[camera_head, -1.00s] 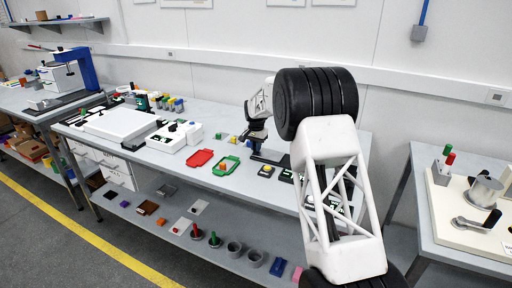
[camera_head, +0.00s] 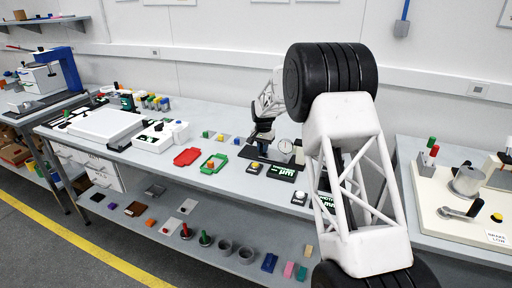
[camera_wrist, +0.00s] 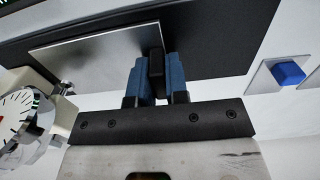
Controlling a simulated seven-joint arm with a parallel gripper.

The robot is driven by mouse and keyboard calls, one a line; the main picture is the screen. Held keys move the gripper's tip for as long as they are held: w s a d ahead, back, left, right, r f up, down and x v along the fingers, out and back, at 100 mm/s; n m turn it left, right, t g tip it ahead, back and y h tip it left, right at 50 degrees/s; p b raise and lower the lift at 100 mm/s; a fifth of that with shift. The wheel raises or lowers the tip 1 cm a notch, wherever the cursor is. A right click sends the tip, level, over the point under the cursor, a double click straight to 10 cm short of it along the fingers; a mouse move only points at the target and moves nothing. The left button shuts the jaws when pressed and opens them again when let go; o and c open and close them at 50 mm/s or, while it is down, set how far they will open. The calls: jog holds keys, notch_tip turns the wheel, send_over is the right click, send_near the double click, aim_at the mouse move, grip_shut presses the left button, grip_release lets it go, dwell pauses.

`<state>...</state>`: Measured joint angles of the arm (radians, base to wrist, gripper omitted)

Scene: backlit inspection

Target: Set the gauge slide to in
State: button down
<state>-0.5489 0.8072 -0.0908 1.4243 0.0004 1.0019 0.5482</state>
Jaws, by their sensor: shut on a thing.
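The gauge slide shows in the wrist view as a flat grey metal plate (camera_wrist: 95,52) with a black upright handle (camera_wrist: 156,65) at its right end. My gripper (camera_wrist: 157,80) has its two blue fingers on either side of the handle and is shut on it. A white-faced dial gauge (camera_wrist: 16,115) is at the left edge of the wrist view. In the head view, my gripper (camera_head: 262,141) is at the gauge's dark base, left of the dial (camera_head: 285,147). The fingers and handle are too small to make out there.
A black display (camera_head: 281,172) stands in front of the gauge. Red (camera_head: 187,157) and green (camera_head: 203,170) trays lie to its left on the bench. My arm hides part of the bench's right end.

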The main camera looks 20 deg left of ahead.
jog(key=shift+d, duration=1)
jog(key=shift+w+d, duration=0.1)
jog(key=c, duration=1.1)
grip_release()
jog(key=shift+r, duration=0.1)
jog(key=shift+r, duration=3.85)
jog(key=shift+r, duration=0.1)
